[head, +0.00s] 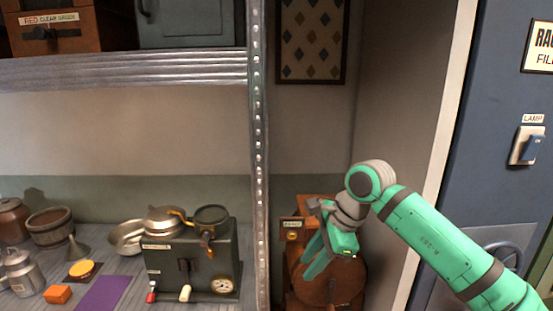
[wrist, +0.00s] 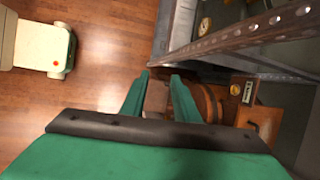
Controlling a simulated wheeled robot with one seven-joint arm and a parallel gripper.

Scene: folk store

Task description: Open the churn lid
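The churn appears to be the round wooden barrel (head: 332,286) on the floor side of the shelf post, low in the head view. Its curved, banded side shows in the wrist view (wrist: 207,102), just right of my fingers. My gripper (head: 308,262) is in front of and above the barrel, pointing down and left, and covers part of it. In the wrist view my gripper (wrist: 160,77) has its two green fingers apart. A brownish block (wrist: 157,97) shows between them; I cannot tell whether they touch it. The lid's state is not clear.
A wooden box with a label (head: 292,234) is close beside the barrel. The metal shelf post (head: 259,150) stands left of my gripper. A dark stove-like machine (head: 190,265) sits on the shelf.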

